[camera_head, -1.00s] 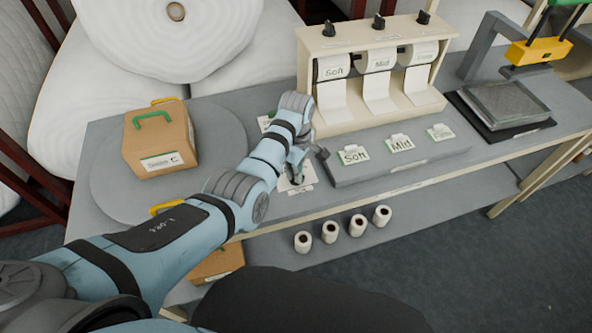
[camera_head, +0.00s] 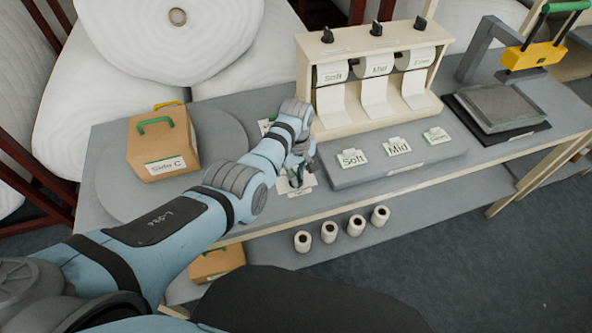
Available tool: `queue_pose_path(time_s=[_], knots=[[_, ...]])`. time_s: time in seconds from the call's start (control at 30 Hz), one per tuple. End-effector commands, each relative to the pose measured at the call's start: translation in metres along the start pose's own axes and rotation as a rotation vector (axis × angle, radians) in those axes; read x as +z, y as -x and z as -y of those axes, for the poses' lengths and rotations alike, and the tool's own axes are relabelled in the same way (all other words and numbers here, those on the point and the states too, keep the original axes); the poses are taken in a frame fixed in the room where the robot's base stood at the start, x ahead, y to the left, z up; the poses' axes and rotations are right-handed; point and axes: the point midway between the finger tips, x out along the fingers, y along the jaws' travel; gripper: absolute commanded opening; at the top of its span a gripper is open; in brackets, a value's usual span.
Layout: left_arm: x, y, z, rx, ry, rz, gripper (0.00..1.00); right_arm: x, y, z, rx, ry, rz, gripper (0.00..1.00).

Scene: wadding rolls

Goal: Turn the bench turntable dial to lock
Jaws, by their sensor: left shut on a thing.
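The round grey turntable (camera_head: 112,190) is set at the left of the bench, with a cardboard box (camera_head: 163,142) on it labelled "Side C". My left gripper (camera_head: 297,178) points down at a white label card (camera_head: 305,184) on the bench, right of the turntable. It is shut on a small dark piece at the card, which appears to be the dial. The fingers and wrist hide most of the dial, so its pointer and setting cannot be read. My right gripper is out of view.
A cream dispenser (camera_head: 306,80) with rolls marked Soft and Mid stands behind. A grey tray (camera_head: 400,165) with label cards lies right of my gripper. A press (camera_head: 530,52) stands far right. Several small rolls (camera_head: 330,232) stand on the lower shelf.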

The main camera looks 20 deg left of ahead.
Motion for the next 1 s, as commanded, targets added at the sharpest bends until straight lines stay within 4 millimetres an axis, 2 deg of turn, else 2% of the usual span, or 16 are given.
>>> queue_pose_path(time_s=[0.2,0.7,1.0], knots=[[0.001,-0.001,0.002,-0.007,-0.202,0.005,0.0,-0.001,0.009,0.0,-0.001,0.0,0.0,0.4],[0.001,-0.002,0.002,-0.004,-0.669,0.006,0.0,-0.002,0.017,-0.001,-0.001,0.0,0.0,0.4],[0.002,-0.002,0.002,-0.003,-0.871,0.007,0.0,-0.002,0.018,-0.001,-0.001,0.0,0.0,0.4]])
